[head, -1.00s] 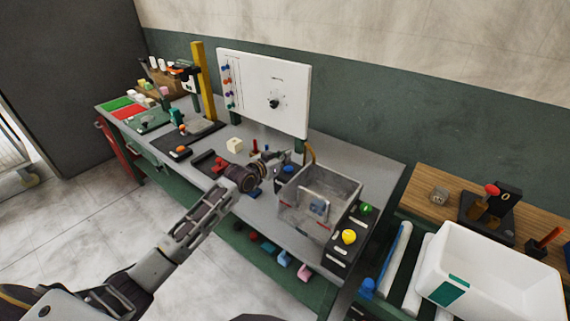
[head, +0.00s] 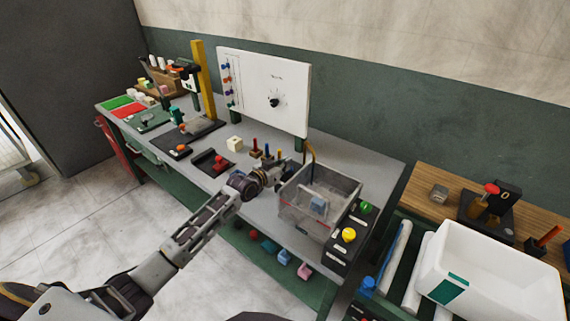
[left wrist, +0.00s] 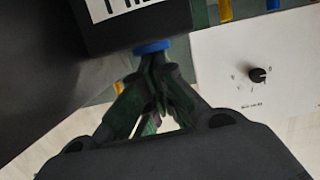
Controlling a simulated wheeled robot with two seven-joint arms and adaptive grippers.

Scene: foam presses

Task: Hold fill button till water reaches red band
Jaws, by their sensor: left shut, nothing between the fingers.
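The clear tank (head: 298,208) stands at the front right of the bench, with a pale bluish block (head: 318,205) inside. The blue fill button (left wrist: 152,47) sits on a black box (left wrist: 130,35) with a partly cropped white label in the left wrist view. My left gripper (left wrist: 153,62) is shut and empty, its fingertips at the blue button, apparently touching it. In the head view my left gripper (head: 284,171) is beside the tank's back left corner and hides the button. My right gripper is not in view.
A black panel (head: 337,258) with a yellow button (head: 348,235) and a green button (head: 365,207) is right of the tank. Coloured pegs (head: 266,151) stand behind my left gripper. A white board (head: 262,90) with a knob stands at the back.

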